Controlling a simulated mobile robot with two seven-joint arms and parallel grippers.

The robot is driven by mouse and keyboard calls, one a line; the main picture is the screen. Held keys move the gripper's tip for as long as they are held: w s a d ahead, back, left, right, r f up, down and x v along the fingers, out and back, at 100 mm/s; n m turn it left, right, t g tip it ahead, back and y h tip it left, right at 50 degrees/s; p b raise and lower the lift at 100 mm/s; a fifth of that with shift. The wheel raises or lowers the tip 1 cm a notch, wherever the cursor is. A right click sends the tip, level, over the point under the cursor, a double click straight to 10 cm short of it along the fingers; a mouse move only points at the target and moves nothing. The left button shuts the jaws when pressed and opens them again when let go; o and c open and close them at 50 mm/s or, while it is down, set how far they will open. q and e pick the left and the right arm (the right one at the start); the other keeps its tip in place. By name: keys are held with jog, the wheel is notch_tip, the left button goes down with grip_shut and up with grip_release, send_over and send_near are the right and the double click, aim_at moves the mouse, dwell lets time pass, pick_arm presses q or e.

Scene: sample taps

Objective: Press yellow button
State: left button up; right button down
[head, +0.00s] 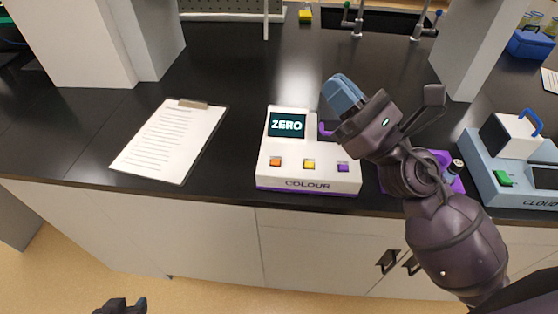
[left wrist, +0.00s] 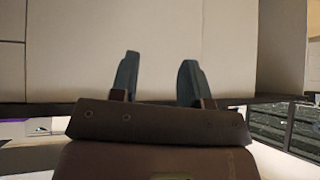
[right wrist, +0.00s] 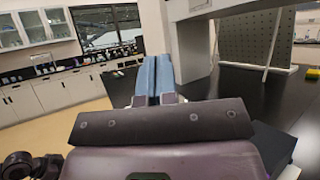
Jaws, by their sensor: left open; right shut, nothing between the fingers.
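The yellow button (head: 309,164) is the middle one of three on the front of a white and purple device (head: 300,186) marked COLOUR. An orange button (head: 275,161) is left of it and a purple button (head: 343,167) right of it. The device's screen (head: 287,125) reads ZERO. My right gripper (head: 343,92) is shut and empty, raised near the device's back right, apart from the yellow button; its closed fingers also show in the right wrist view (right wrist: 155,78). My left gripper (left wrist: 160,75) is open and empty, low before the cabinets; only a tip shows in the head view (head: 125,306).
A clipboard (head: 170,138) lies left of the device on the black bench (head: 235,75). A blue-grey CLOUD device (head: 485,165) stands at the right. White pillars (head: 150,40) rise behind. The bench between clipboard and device is clear.

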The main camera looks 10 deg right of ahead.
jog(key=a+f+n+g+y, duration=0.1)
jog(key=a+f+n+g, duration=0.15)
jog(key=n+g, duration=0.55)
jog(key=a+f+n+g, duration=0.1)
jog(key=a+n+g, duration=0.3)
jog(key=n, duration=0.8)
pick_arm(q)
jog(key=f+t, duration=0.1)
jog(key=f, duration=0.1)
jog(key=w+f+t, duration=0.1)
jog(key=t, duration=0.1)
jog(key=shift+w+f, duration=0.15)
jog(key=shift+f, duration=0.2)
pick_arm(e)
jog(key=w+d+f+n+h, duration=0.5)
jog(key=n+h, duration=0.3)
jog(key=h, duration=0.1)
jog(key=shift+w+d+f+n+g+h, duration=0.15)
jog(key=shift+d+f+n+g+h, duration=0.15)
jog(key=shift+d, duration=0.1)
jog(key=shift+f, duration=0.1)
